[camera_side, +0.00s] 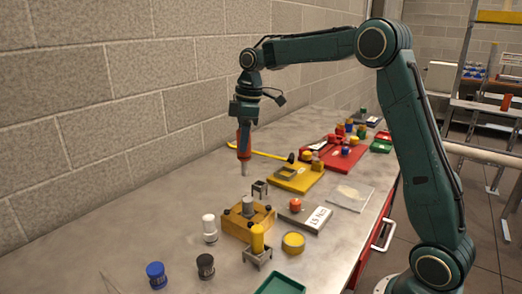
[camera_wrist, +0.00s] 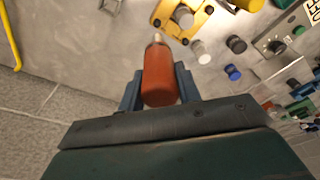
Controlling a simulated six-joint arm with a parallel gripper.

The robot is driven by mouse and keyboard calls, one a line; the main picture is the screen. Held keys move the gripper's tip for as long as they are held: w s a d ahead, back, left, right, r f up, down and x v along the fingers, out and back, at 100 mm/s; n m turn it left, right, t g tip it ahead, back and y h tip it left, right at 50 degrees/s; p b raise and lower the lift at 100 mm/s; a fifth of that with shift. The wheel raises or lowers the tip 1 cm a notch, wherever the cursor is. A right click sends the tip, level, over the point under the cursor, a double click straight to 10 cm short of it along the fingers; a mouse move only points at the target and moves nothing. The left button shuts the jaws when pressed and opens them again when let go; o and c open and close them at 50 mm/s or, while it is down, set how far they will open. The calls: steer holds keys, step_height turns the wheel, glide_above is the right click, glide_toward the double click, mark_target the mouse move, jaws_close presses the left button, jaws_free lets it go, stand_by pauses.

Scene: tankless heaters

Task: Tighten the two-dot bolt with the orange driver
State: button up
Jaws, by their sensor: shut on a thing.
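My gripper (camera_side: 244,126) is shut on the orange driver (camera_side: 244,143), which hangs upright with its pale tip down, above the bench. In the wrist view the driver (camera_wrist: 158,72) sits between the two blue-grey jaws, its tip near the yellow fixture. That fixture (camera_side: 236,225) is a yellow block with a grey cylinder (camera_side: 248,207) in its middle and dark bolt heads near its corners. It also shows in the wrist view (camera_wrist: 167,27). The driver tip is clear of the fixture, up and behind it. Dot marks on the bolts are too small to make out.
A small black stand (camera_side: 260,187) is behind the fixture. A yellow driver (camera_side: 257,239) stands in a holder in front. White (camera_side: 209,228), black (camera_side: 205,266) and blue (camera_side: 157,275) capped pieces stand nearby. A box with a red knob (camera_side: 295,204) and a yellow tray (camera_side: 284,182) lie right.

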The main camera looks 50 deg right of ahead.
mark_target(243, 159)
steer(key=shift+f, duration=0.15)
steer(key=shift+f, duration=3)
steer(key=shift+f, duration=0.65)
stand_by(1.4)
steer(key=shift+r, duration=3.6)
